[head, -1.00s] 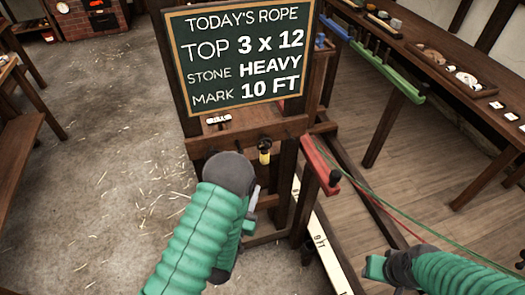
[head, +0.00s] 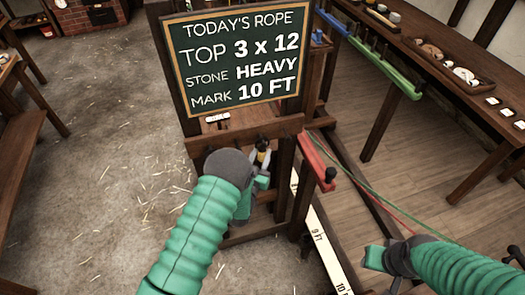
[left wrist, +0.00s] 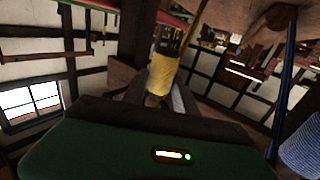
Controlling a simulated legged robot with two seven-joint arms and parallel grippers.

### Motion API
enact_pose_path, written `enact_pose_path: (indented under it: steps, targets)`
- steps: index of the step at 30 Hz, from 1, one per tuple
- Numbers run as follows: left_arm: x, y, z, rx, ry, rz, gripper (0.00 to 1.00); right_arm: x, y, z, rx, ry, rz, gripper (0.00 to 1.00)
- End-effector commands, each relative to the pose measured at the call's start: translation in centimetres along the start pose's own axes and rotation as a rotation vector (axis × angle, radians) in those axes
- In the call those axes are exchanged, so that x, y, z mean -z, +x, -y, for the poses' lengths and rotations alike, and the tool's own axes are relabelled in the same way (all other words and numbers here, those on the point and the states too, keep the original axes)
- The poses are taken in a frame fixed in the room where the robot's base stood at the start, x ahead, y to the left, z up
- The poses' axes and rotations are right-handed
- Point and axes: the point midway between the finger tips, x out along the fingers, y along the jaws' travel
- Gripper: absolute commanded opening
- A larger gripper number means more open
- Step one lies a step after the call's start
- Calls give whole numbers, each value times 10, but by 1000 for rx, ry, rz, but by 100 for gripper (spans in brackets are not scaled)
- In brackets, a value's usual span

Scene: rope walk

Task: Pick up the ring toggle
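A small yellow toggle (head: 261,155) with a dark top hangs at the wooden crossbar below the chalkboard; I take it to be the ring toggle. My left gripper (head: 261,168) is right at it, with the fingers on either side. In the left wrist view the yellow toggle (left wrist: 162,75) stands between the dark fingers, which look apart; I see no clear grip. Its ring is not clear in either view. My right gripper (head: 374,257) is low at the right, away from the toggle, and its finger opening cannot be made out.
The chalkboard (head: 240,62) rises just behind the crossbar (head: 225,137). A red bar (head: 316,160) with a dark knob juts out to its right. Red and green cords run to the lower right. A workbench (head: 440,60) stands at the right; open floor (head: 90,190) lies left.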

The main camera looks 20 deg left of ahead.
Motion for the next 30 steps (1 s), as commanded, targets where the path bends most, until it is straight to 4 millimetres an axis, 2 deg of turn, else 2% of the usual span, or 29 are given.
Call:
enact_pose_path:
  steps: [1,9,19,24,26,30]
  targets:
    - [0,0,0,0,0,0,33,0,0,0,0,0,0,36]
    - [0,0,0,0,0,-1,0,0,0,0,0,0,0,36]
    - [1,0,0,0,0,-1,0,0,0,0,0,0,0,36]
    - [15,0,0,0,0,-3,0,-1,4,0,0,0,0,36]
    - [14,-8,-6,-2,-2,2,0,-1,6,0,0,0,0,36]
    - [12,-35,-24,-3,-1,3,0,-2,10,0,0,0,0,36]
